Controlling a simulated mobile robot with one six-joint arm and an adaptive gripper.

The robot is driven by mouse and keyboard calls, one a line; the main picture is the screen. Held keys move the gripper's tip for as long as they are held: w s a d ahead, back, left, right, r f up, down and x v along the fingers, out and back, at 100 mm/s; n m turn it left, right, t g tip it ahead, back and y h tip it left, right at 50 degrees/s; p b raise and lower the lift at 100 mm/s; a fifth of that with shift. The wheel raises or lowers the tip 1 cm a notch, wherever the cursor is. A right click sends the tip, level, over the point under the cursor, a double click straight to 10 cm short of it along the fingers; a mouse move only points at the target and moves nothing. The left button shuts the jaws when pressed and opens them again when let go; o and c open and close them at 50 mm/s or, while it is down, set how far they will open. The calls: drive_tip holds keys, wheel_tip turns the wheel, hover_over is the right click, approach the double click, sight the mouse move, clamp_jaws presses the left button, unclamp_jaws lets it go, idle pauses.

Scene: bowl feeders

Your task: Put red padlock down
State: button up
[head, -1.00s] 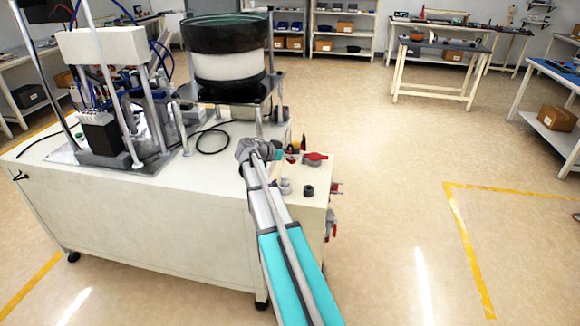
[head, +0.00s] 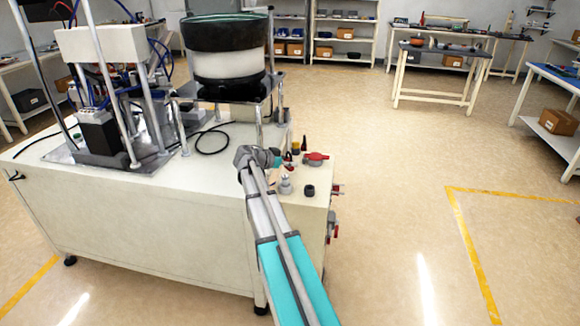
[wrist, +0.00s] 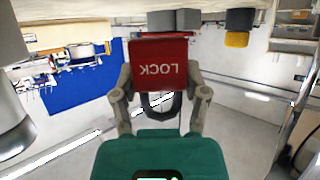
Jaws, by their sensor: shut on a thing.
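The red padlock (wrist: 160,62) is between the two fingers of my gripper (wrist: 160,84) in the wrist view. Its word LOCK reads upside down and its dark shackle points toward the green palm. In the head view my gripper (head: 277,158) is over the right end of the cream machine table (head: 225,170). A small red patch beside the gripper there may be the padlock. My wrist partly hides it, and I cannot tell whether it touches the tabletop.
A red-handled valve (head: 316,157), a grey fitting (head: 285,186) and a black cap (head: 309,190) stand close by on the table's right end. The bowl feeder (head: 228,60) stands behind. Open floor lies to the right.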

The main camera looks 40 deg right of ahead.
drive_tip(key=shift+f, duration=0.15)
drive_tip(key=shift+f+b, duration=0.3)
drive_tip(key=shift+s+a+f+b, duration=0.1)
drive_tip(key=shift+s+f+b, duration=0.1)
drive_tip(key=shift+b, duration=0.1)
idle(0.3)
drive_tip(key=o, duration=1.1)
drive_tip(key=shift+s, duration=0.1)
drive_tip(key=shift+o, duration=0.4)
drive_tip(key=shift+s+a, duration=0.1)
drive_tip(key=shift+r, duration=0.2)
drive_tip(key=shift+w+r+p, duration=0.25)
drive_tip(key=shift+r+p, duration=0.15)
drive_tip(key=shift+p, duration=0.35)
drive_tip(key=p+v, duration=0.4)
drive_tip(key=v, duration=0.7)
drive_tip(key=shift+a, duration=0.3)
